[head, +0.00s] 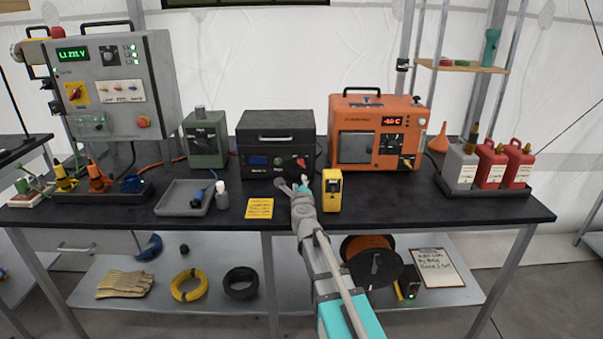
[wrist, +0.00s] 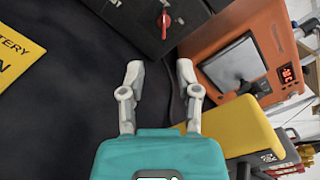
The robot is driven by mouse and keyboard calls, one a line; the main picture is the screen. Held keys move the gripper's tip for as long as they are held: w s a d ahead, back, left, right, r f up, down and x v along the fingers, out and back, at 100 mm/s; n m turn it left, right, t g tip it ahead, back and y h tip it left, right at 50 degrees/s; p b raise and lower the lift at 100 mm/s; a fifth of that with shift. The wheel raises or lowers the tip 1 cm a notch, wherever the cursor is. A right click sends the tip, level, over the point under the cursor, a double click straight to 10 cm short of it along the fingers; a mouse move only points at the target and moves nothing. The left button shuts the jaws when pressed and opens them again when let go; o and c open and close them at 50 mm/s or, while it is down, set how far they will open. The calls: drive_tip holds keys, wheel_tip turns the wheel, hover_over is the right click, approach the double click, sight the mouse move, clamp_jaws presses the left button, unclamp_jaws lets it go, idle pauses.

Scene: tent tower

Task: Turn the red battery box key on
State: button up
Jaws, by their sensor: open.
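The black battery box (head: 276,142) stands on the dark table, left of the orange unit. Its red key (head: 301,162) is at the right of its front face. In the wrist view the red key (wrist: 164,20) shows near the top, on the box's dark front (wrist: 140,22). My gripper (head: 294,184) is in front of the box. In the wrist view my gripper (wrist: 160,80) has its two fingers spread apart with nothing between them. The key lies beyond the fingertips, apart from them, roughly in line with the gap.
A yellow device (head: 332,190) stands close to the right of my gripper. The orange unit (head: 376,130) is behind it. A yellow card (head: 260,208) lies on the table (head: 400,205) to the left. A grey tray (head: 185,197) and small bottle (head: 221,194) are further left.

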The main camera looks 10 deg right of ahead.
sight(302, 166)
drive_tip(key=shift+w+d+f+m+h, duration=0.1)
drive_tip(key=shift+d+f+m+h, duration=0.15)
drive_tip(key=shift+d+m+h, duration=0.3)
drive_tip(key=shift+a, duration=0.1)
drive_tip(key=shift+w, duration=0.1)
drive_tip(key=w, duration=0.4)
drive_tip(key=w+d, duration=0.1)
drive_tip(key=w, duration=0.4)
drive_tip(key=w+d, duration=0.1)
drive_tip(key=w, duration=0.3)
drive_tip(key=shift+w+d, duration=0.2)
drive_tip(key=shift+d, duration=0.05)
clamp_jaws()
